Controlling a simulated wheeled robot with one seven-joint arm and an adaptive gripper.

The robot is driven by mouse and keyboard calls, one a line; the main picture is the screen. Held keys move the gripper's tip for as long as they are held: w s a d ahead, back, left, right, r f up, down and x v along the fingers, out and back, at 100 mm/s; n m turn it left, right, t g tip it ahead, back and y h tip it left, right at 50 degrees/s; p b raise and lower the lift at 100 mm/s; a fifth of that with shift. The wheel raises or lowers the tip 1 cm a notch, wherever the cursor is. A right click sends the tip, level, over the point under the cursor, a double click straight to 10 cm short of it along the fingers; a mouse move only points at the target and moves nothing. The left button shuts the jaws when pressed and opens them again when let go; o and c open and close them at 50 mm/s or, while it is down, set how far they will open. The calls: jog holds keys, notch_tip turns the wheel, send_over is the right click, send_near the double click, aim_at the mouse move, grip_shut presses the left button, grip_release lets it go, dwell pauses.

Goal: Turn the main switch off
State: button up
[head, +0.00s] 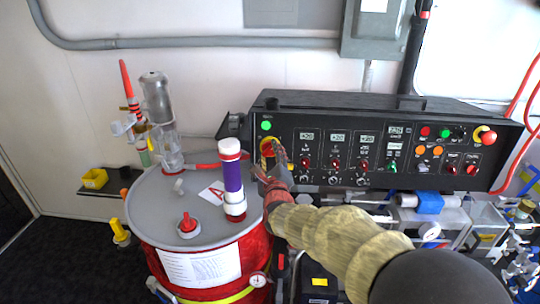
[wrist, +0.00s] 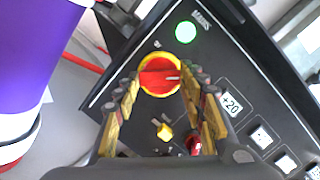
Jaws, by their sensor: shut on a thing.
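The main switch is a red rotary knob on a yellow ring (wrist: 158,64). It sits at the left end of the black control panel, and in the head view (head: 267,146) my gripper partly covers it. A white mark on the knob points right in the wrist view. A lit green lamp (wrist: 186,32) is just above the switch; it also shows in the head view (head: 266,125). My gripper (wrist: 161,80) has one finger on each side of the knob and is shut on it. In the head view my gripper (head: 272,165) reaches up to the panel from below.
A purple and white cylinder (head: 233,180) stands close left of my gripper on the grey drum lid (head: 160,215). Below the switch is a small yellow knob (wrist: 165,132). Other knobs and displays fill the black panel (head: 455,135) to the right.

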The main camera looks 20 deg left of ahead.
jog(key=shift+c, duration=1.2)
jog(key=shift+n, duration=0.4)
jog(key=n+g+b, duration=0.1)
jog(key=n+b, duration=0.1)
jog(key=n, duration=0.1)
jog(key=shift+n, duration=0.4)
jog(key=n+g, duration=0.1)
jog(key=n, duration=0.1)
jog(key=shift+r+n, duration=0.1)
jog(key=shift+n, duration=0.3)
jog(key=n+p, duration=0.1)
jog(key=n, duration=0.1)
jog(key=shift+r+n, duration=0.15)
jog(key=shift+n, duration=0.25)
jog(key=n+p, duration=0.1)
jog(key=p, duration=0.1)
jog(key=n+g+p, duration=0.1)
jog(key=p, duration=0.1)
jog(key=n+p, duration=0.2)
jog(key=shift+r+h, duration=0.3)
jog(key=shift+h, duration=0.1)
jog(key=n+p, duration=0.2)
jog(key=p, duration=0.3)
jog(key=shift+g, duration=0.4)
jog(key=shift+f+n+h+p, duration=0.15)
jog(key=shift+n+h+p, duration=0.25)
jog(key=shift+n+p, duration=0.4)
jog(key=shift+f+p, duration=0.15)
jog(key=shift+p, duration=0.2)
